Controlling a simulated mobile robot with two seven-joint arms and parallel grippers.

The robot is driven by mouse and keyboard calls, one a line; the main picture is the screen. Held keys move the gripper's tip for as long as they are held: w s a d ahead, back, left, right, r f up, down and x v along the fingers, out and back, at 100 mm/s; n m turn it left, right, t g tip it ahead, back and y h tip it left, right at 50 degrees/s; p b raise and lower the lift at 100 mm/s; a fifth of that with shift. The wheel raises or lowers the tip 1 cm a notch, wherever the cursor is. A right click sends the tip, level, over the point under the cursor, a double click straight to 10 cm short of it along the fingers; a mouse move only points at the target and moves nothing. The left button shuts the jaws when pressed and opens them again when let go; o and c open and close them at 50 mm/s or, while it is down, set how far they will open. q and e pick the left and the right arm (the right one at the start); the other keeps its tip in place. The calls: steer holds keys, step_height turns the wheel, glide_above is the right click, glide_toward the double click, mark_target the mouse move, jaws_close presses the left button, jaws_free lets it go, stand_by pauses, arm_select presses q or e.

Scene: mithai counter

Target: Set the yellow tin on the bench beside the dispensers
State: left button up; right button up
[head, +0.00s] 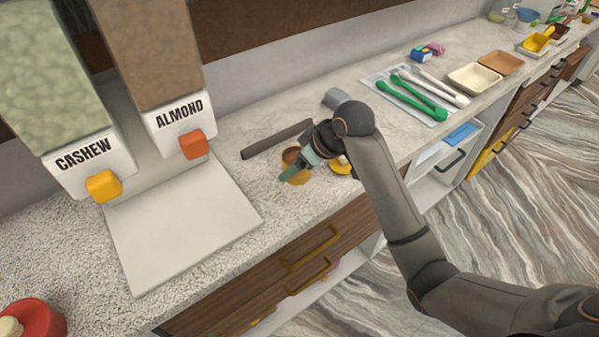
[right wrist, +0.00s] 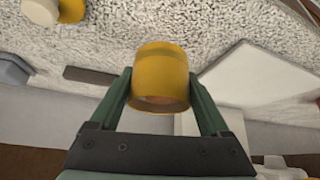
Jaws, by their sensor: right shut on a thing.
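The yellow tin (head: 296,160) is at my right gripper (head: 290,173) over the speckled bench (head: 245,165), to the right of the dispensers. In the right wrist view the yellow tin (right wrist: 161,72) sits between the two green fingers of my right gripper (right wrist: 161,92), which is shut on it. I cannot tell whether the tin touches the bench. The cashew dispenser (head: 82,155) has a yellow knob and the almond dispenser (head: 178,112) an orange one. My left gripper is not in view.
A white board (head: 180,230) lies below the dispensers. A dark bar (head: 277,139) lies behind the tin. A yellow item (head: 340,168) is partly hidden by my right gripper. A red item (head: 35,318) stands at bottom left. Tongs (head: 410,98) and trays (head: 474,78) lie farther right.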

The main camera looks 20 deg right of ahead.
mark_target(300, 174)
steer(key=shift+w+d+f, duration=0.3)
steer(key=shift+w+f, duration=0.15)
steer(key=shift+f, duration=0.15)
steer(key=shift+w+d+f, duration=0.1)
steer(key=shift+w+f, duration=0.1)
steer(key=shift+f, duration=1.55)
steer(key=shift+f, duration=0.15)
steer(key=o, duration=1.4)
steer(key=v, duration=1.2)
